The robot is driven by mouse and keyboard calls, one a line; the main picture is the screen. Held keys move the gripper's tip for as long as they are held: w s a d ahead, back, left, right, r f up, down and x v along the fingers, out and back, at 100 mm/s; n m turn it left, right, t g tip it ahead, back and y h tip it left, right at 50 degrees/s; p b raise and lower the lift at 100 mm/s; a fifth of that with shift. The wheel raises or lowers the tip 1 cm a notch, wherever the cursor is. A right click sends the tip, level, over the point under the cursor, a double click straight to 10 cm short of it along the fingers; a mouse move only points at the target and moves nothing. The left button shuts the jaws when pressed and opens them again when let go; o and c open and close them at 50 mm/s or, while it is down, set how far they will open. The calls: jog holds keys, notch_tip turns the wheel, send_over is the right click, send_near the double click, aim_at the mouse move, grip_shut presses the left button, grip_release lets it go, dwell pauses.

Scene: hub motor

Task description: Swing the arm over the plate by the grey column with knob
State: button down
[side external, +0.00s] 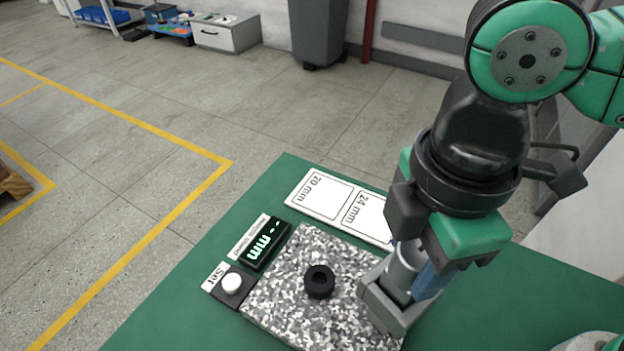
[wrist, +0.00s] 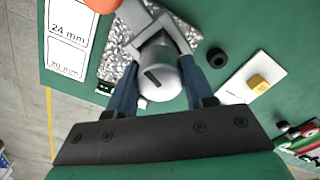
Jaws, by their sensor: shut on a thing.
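My gripper (side external: 413,267) is at the right edge of the speckled plate (side external: 285,300). It is shut on the grey column with knob (side external: 401,272). In the wrist view the blue fingers of my gripper (wrist: 158,82) sit on both sides of the grey column (wrist: 157,68), whose round top has a dark slot. A grey arm (wrist: 134,15) reaches from the column toward the top of the wrist view. A black ring (side external: 319,282) lies on the plate, left of my gripper; I cannot make it out in the wrist view.
A display (side external: 265,244) and a Set button (side external: 232,283) sit along the plate's left side. A card marked 20 mm and 24 mm (side external: 322,188) lies behind.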

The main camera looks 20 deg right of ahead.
jog(key=n, duration=2.2)
jog(key=shift+n, duration=0.4)
jog(key=shift+c, duration=1.7)
grip_release()
jog(key=shift+r, duration=0.1)
jog(key=shift+r, duration=2.7)
